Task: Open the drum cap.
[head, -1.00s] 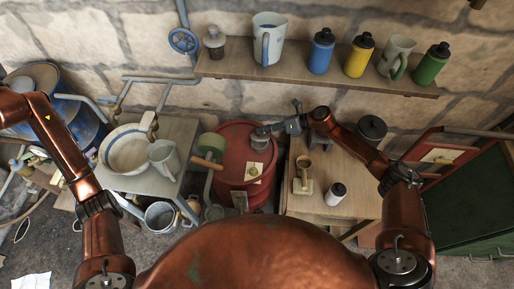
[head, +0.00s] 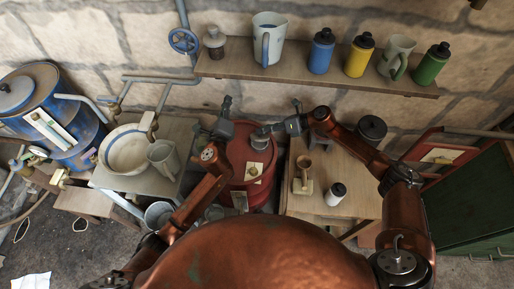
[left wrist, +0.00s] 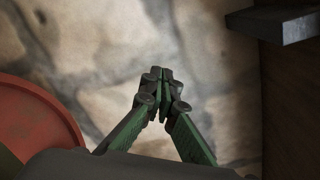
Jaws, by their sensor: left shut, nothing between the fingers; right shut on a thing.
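The red drum (head: 237,160) stands against the wall in the middle of the head view, with a pale label on its top. A grey round cap (head: 260,136) sits at the top of the drum, toward the right. My right gripper (head: 275,130) reaches in from the right and is shut on the cap, partly hiding it. My left gripper (head: 227,101) is shut and empty above the drum's back left edge, close to the stone wall. In the left wrist view its closed fingertips (left wrist: 165,76) are apart from the red drum (left wrist: 38,118) at lower left.
A wooden table (head: 345,190) with a black-capped bottle (head: 335,194) stands right of the drum. A wall shelf (head: 300,80) with bottles and jugs is above. A bench with a white basin (head: 126,151) and a blue drum (head: 75,135) are left.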

